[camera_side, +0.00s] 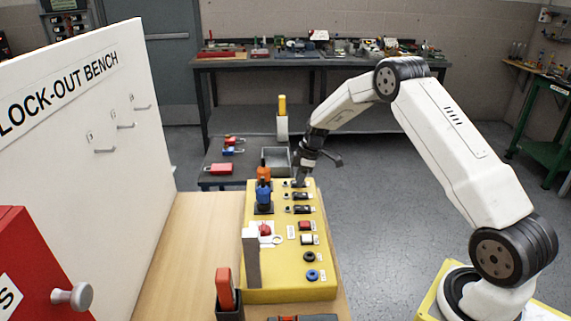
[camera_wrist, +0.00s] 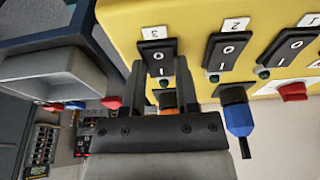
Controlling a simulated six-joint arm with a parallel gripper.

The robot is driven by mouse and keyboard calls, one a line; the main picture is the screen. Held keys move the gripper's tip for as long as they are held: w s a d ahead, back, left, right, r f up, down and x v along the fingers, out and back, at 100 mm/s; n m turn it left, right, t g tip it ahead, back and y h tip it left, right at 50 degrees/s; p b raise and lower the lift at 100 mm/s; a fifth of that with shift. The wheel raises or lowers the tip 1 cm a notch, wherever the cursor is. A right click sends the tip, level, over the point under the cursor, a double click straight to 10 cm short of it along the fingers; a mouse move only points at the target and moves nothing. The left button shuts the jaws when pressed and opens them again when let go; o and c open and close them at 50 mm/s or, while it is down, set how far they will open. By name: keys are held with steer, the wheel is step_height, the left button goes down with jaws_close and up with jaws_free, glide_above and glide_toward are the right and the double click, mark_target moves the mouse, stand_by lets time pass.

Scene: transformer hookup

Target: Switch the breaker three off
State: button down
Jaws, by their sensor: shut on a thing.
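Breaker three (camera_wrist: 157,48) is a black rocker switch marked with a line and a circle, under a label 3, on a yellow panel (camera_wrist: 120,22). My gripper (camera_wrist: 158,70) has one finger on each side of it and is shut on it. In the side view my gripper (camera_side: 302,181) reaches down to the far end of the yellow panel (camera_side: 285,285), and hides most of breaker three there. Which way its rocker is tipped I cannot tell. Breaker two (camera_wrist: 228,48) and breaker one (camera_wrist: 292,45) are beside it, apart from the fingers.
A blue plug (camera_side: 263,193) and an orange plug (camera_side: 263,173) stand upright left of the breakers. A grey bin (camera_side: 277,160) is just beyond the panel. A white lock-out board (camera_side: 90,150) rises at left. Red and blue padlocks lie on the far dark surface.

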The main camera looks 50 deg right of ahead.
mark_target(305, 186)
steer(key=shift+c, duration=1.8)
jaws_free()
steer(key=shift+r, duration=0.15)
steer(key=v, duration=0.7)
steer(key=shift+r, duration=0.35)
steer(key=s+a+r+m+h, duration=0.1)
steer(key=s+a+m, duration=0.8)
steer(key=s+a, duration=1.1)
steer(key=s+h, duration=0.1)
steer(key=s, duration=0.3)
steer(key=shift+r, duration=0.35)
